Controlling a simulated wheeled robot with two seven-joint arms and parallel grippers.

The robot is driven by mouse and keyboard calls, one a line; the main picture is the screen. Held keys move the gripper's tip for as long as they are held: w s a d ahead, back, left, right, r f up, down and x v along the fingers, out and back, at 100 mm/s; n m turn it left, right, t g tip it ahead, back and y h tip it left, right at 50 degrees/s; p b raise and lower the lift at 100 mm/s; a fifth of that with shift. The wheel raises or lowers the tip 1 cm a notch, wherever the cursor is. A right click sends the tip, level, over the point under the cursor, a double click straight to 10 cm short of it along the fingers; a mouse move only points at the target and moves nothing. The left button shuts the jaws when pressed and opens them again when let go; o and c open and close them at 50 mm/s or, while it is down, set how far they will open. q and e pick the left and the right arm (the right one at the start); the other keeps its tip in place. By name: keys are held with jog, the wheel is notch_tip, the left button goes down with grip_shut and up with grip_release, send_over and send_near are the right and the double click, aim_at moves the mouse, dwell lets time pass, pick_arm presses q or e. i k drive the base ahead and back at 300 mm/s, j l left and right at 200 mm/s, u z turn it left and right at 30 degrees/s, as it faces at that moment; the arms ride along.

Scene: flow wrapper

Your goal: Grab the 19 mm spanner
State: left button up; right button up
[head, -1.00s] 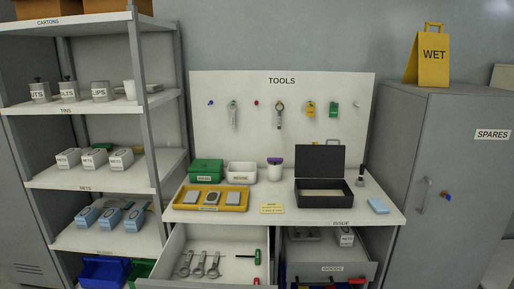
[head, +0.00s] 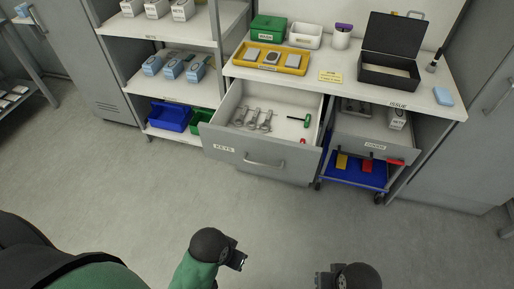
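Three metal spanners lie side by side in the open left drawer (head: 290,150): a left one (head: 240,117), a middle one (head: 253,119) and a right one (head: 266,121). Their size marks are too small to read, so I cannot tell which is the 19 mm spanner. My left gripper (head: 240,263) is low in the head view, well in front of the drawer and apart from it. My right gripper (head: 321,281) shows at the bottom edge, partly cut off. The fingers of both are too small to judge. Neither gripper touches a spanner.
Shelving with a blue bin (head: 170,116) stands left. The floor (head: 120,190) in front is clear.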

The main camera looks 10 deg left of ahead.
aim_at(242, 116)
jog(key=i+l, duration=0.15)
jog(key=i, duration=0.75)
jog(key=z, duration=0.05)
